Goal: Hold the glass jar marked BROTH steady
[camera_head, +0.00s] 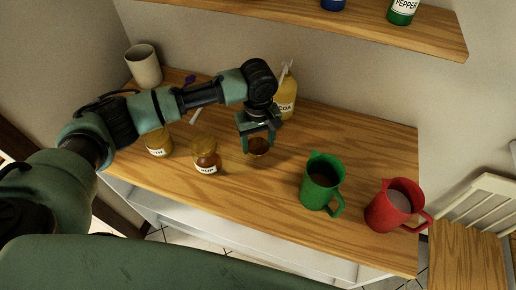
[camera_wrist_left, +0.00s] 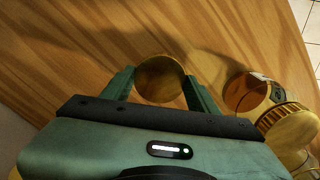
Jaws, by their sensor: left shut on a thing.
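My left gripper (camera_head: 258,143) points down over the counter, its fingers closed on the sides of a small round brown thing (camera_head: 258,148). In the left wrist view, this thing shows as a brown disc (camera_wrist_left: 160,78) between the two fingers (camera_wrist_left: 160,92). No label on it is visible, so I cannot tell whether it is the BROTH jar. To its left stand two gold-lidded glass jars, a nearer amber one (camera_head: 207,158) and a farther yellowish one (camera_head: 158,143); their labels are too small to read surely. My right gripper is out of view.
A green jug (camera_head: 320,184) and a red jug (camera_head: 393,207) with contents stand to the right. A yellow bottle (camera_head: 287,100) stands behind the gripper, and a beige cup (camera_head: 144,66) at the back left. Bare wood (camera_head: 365,150) lies at the back right.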

